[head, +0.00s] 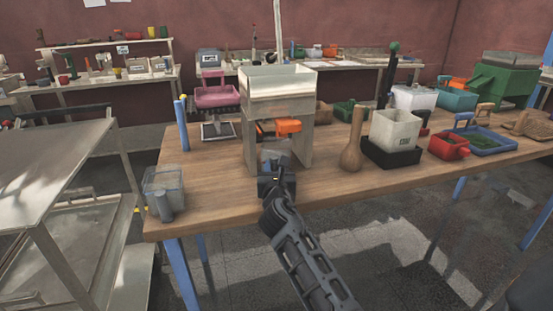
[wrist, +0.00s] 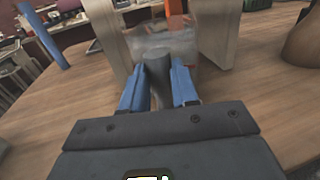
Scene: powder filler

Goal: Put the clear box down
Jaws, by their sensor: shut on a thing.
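My gripper (head: 274,182) is in front of the powder filler. In the wrist view its blue fingers (wrist: 158,82) are shut on the grey handle (wrist: 156,64) of a clear box (wrist: 168,44). The box is between the filler's two legs, below its orange part; in the head view the clear box (head: 270,159) is small and partly hidden by my gripper. I cannot tell whether its base touches the table. The filler (head: 278,85) is a pale hopper on two upright panels. A second clear box (head: 163,181) with a grey handle stands at the table's left front corner.
The wooden table (head: 215,165) is clear between the left box and the filler. A wooden pestle-shaped piece (head: 353,145) stands right of the filler, beside a white container in a black tray (head: 391,153). A blue post (head: 182,125) and a pink-topped scale (head: 217,97) stand left.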

